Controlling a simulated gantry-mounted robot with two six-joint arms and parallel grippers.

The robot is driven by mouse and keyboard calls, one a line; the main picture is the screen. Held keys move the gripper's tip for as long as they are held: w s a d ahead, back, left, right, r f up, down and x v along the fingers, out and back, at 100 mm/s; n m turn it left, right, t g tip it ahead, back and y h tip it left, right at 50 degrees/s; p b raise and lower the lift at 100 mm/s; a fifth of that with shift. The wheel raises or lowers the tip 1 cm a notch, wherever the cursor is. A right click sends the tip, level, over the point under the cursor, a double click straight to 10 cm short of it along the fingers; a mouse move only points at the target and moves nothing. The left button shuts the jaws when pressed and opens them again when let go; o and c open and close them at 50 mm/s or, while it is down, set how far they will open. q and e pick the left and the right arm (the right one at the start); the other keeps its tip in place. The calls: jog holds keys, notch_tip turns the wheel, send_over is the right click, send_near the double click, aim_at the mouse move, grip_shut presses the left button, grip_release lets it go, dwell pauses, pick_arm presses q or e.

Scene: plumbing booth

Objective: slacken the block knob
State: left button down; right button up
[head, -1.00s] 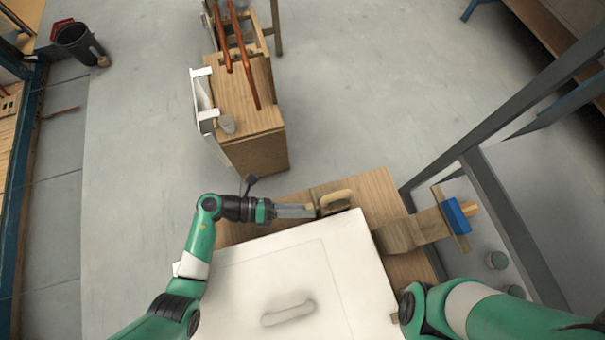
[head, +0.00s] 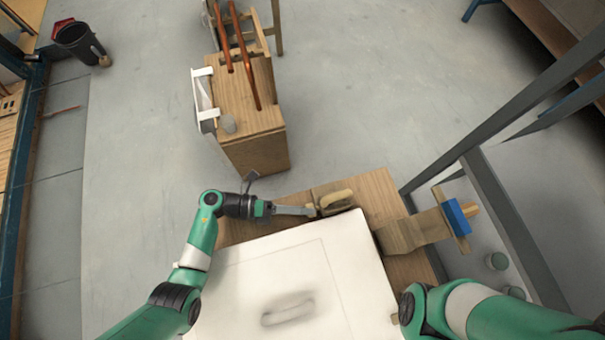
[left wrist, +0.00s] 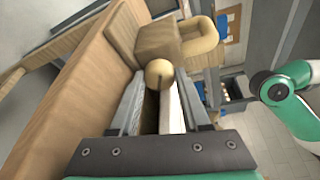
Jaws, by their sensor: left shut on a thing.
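The block knob (left wrist: 159,72) is a small round wooden ball with a dark slot, on the near side of a wooden block (left wrist: 152,42). A rounded wooden loop handle (left wrist: 203,38) stands beyond it. In the head view the block with its loop handle (head: 336,200) sits at the back edge of the wooden bench, and the knob is too small to make out. My left gripper (head: 310,210) reaches it from the left. In the left wrist view its two grey fingers (left wrist: 160,80) are on either side of the knob, shut on it. My right gripper is out of view.
A white panel with a grip (head: 290,310) lies on the bench in front. A wooden piece with a blue part (head: 456,217) juts out right, near grey metal bars (head: 505,225). A wooden cabinet with copper pipes (head: 255,150) stands behind. Floor between is clear.

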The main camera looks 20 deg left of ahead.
pick_arm(q)
jog(key=shift+c, duration=1.8)
grip_release()
